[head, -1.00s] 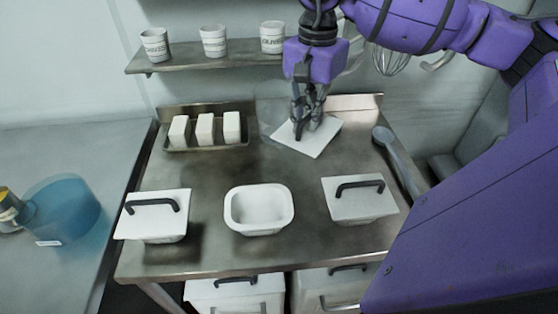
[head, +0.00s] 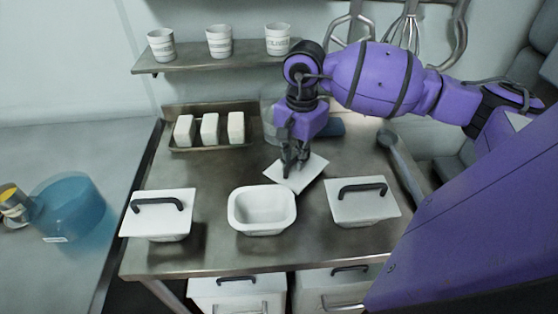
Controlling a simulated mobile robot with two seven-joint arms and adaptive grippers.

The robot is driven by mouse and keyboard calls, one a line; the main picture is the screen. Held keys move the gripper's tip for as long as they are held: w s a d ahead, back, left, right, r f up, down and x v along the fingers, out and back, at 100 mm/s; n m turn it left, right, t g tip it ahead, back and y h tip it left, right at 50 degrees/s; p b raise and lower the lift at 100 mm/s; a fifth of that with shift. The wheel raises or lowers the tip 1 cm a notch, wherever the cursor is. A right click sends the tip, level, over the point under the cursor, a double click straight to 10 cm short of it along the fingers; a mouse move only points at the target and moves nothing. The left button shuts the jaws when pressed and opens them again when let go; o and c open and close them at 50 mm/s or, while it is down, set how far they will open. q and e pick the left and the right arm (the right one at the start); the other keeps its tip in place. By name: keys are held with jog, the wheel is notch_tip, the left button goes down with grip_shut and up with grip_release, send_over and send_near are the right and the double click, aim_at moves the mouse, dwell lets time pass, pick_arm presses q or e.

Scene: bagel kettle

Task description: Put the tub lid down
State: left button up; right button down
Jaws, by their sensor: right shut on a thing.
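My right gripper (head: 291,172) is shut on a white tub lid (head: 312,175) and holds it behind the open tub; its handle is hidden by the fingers. I cannot tell whether the lid touches the table. The open, empty white tub (head: 262,209) stands at the front middle of the steel table (head: 262,255). A lidded tub (head: 159,216) with a dark handle stands to its left, and another lidded tub (head: 361,203) to its right. My left gripper is not in view.
A tray (head: 206,145) with white blocks sits at the back left. A large spoon (head: 397,160) lies along the right edge. Cups (head: 219,42) stand on a wall shelf (head: 200,61). A clear blue container (head: 68,207) is on the left counter. More lidded tubs (head: 236,292) are below.

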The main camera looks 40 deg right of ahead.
aim_at(278, 168)
jog(key=w+a, duration=0.2)
jog(key=a, duration=0.1)
jog(key=shift+w+a+r+p, duration=0.1)
jog(key=shift+a+r+p, duration=0.05)
jog(key=shift+a+p, duration=0.15)
jog(key=shift+w+a+f, duration=0.15)
jog(key=shift+a+f, duration=0.05)
jog(key=shift+a, duration=0.05)
jog(key=shift+f, duration=0.4)
jog(key=shift+d+f, duration=0.1)
jog(key=shift+f, duration=0.15)
jog(key=c, duration=2.3)
grip_release()
jog(key=shift+f, duration=0.15)
jog(key=o, duration=0.4)
notch_tip(278, 168, up, 13)
jog(key=shift+f, duration=0.2)
